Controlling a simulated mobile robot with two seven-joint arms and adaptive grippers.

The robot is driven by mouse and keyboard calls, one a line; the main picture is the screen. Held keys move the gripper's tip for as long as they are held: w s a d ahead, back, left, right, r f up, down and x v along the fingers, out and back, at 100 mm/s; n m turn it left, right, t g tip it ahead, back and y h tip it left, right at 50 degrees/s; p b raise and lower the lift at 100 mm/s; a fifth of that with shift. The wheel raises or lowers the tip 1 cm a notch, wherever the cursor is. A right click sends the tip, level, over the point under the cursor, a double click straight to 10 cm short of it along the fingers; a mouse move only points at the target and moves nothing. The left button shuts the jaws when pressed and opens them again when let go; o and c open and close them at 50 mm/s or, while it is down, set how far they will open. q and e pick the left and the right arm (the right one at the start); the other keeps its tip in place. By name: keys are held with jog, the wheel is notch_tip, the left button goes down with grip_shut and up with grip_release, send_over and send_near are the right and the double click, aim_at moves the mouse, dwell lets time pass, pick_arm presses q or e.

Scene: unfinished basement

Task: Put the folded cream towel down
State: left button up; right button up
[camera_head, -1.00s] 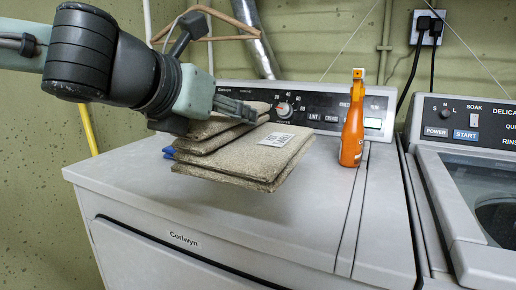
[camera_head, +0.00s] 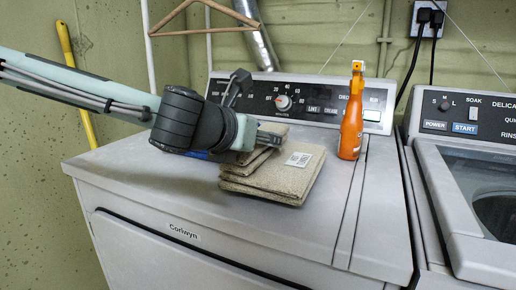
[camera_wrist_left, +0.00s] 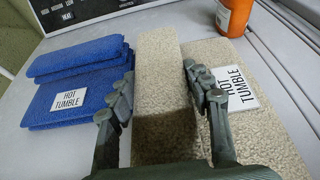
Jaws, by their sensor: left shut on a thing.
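The folded cream towel (camera_head: 282,177) is at the middle of the dryer top, with a white label on its upper face. It looks to be on or just above the surface; I cannot tell which. My left gripper (camera_head: 272,142) is shut on a raised fold at the towel's left part. In the left wrist view, the gripper's fingers (camera_wrist_left: 160,88) stand on both sides of the cream towel's fold (camera_wrist_left: 160,60). The towel's label (camera_wrist_left: 238,88) reads "HOT TUMBLE". My right gripper is not in view.
A folded blue towel (camera_wrist_left: 75,85) lies beside the cream one, mostly hidden behind my arm in the head view. An orange spray bottle (camera_head: 351,125) stands to the right on the dryer top (camera_head: 130,165). A washer (camera_head: 450,200) is farther right. The dryer's front area is clear.

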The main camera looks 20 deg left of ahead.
pick_arm(q)
jog(key=shift+f, duration=0.75)
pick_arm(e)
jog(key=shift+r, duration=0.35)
pick_arm(q)
jog(key=o, duration=1.3)
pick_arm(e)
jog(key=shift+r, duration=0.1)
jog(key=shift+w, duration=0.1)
